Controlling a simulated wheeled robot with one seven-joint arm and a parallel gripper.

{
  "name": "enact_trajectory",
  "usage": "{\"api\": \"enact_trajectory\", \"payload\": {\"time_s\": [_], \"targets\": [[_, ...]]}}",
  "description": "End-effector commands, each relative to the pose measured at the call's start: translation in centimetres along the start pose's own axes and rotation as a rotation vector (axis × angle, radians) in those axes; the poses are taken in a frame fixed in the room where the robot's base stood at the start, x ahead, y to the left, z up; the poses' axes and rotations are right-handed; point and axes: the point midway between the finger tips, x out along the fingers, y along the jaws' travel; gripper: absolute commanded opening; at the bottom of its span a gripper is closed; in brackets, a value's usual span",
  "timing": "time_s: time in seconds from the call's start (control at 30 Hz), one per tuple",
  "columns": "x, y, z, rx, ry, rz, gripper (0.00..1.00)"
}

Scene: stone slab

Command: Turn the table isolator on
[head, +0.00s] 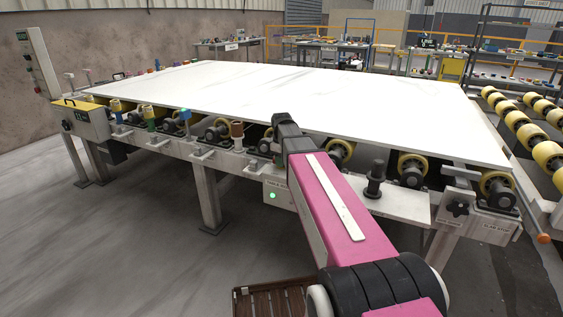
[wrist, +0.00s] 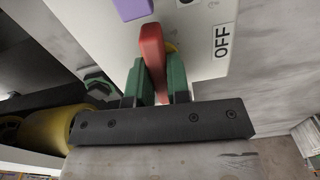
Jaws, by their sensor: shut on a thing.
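In the wrist view, my gripper (wrist: 157,80) has its green fingers on both sides of a red handle (wrist: 151,45) and is shut on it. The handle is on the pale front of the isolator box (wrist: 200,60), with a bit of yellow behind it. An OFF label (wrist: 225,40) is on the box to the right of the handle. In the head view, my pink arm covers the gripper and the handle. A lit green lamp (head: 272,195) shows on a pale box under the table's near edge, left of my arm.
A large white slab (head: 290,95) lies on the roller table. Yellow rollers (head: 412,166) and brackets stick out along its near edge. A wooden slatted pallet (head: 262,300) lies on the floor by my base. The grey floor (head: 110,260) at the left is clear.

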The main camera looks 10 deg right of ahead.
Motion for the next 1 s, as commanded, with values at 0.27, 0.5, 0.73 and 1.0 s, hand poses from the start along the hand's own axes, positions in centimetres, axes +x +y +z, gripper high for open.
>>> {"api": "enact_trajectory", "payload": {"time_s": [0.27, 0.5, 0.73, 1.0], "targets": [[-0.07, 0.04, -0.03, -0.093, 0.000, 0.001, 0.00], [-0.07, 0.04, -0.03, -0.115, 0.001, 0.002, 0.00], [-0.07, 0.05, -0.04, -0.116, 0.001, 0.002, 0.00], [-0.04, 0.03, -0.03, -0.114, 0.000, 0.001, 0.43]]}}
